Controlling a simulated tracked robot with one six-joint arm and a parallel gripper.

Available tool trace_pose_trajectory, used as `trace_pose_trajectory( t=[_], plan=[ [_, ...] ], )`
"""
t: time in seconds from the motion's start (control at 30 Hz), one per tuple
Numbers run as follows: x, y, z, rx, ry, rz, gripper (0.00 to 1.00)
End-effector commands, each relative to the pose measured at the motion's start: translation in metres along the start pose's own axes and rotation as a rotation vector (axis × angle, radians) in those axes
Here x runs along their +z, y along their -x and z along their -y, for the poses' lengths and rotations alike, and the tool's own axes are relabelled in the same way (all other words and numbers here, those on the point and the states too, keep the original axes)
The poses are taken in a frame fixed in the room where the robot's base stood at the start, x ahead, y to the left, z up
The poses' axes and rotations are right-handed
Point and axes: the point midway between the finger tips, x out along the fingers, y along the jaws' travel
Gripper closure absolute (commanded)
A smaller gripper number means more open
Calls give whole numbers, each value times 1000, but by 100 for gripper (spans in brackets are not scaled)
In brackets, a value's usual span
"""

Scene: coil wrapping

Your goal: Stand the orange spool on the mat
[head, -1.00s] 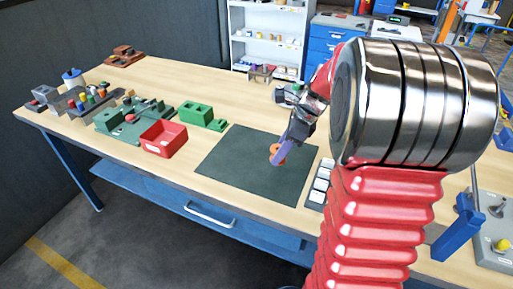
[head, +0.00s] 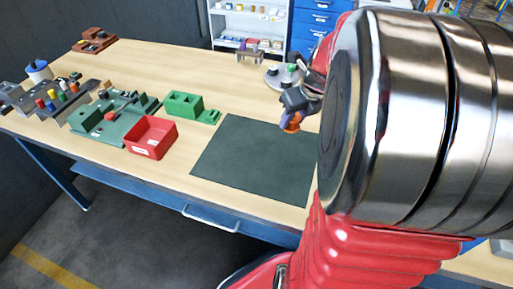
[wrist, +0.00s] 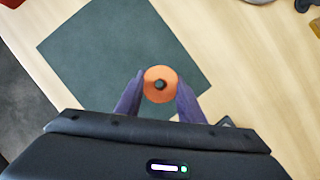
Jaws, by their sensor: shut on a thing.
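The orange spool (head: 292,125) is held by my gripper (head: 291,112) above the back right part of the dark green mat (head: 245,160). In the wrist view the spool (wrist: 160,72) shows end-on as a round orange disc with a dark hole in its middle. The purple fingers of my gripper (wrist: 161,80) press on its left and right sides. The mat (wrist: 110,50) lies behind the spool there, and its surface is bare. The head view shows the spool small and partly hidden by the fingers. My arm hides the mat's right edge.
A green fixture (head: 115,120) and a rack of coloured pegs (head: 55,98) stand farther left. A grey round base (head: 283,76) is behind my gripper.

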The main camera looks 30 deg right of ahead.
Motion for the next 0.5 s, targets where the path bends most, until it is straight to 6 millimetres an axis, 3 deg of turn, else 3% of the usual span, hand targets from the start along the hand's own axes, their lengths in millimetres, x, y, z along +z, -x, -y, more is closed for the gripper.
trace_pose_trajectory(
  t=[0.23,0.5],
  plan=[
    [-1,-7,-3,5,7,-2,87],
    [-17,-45,-4,7,8,-4,87]
  ],
)
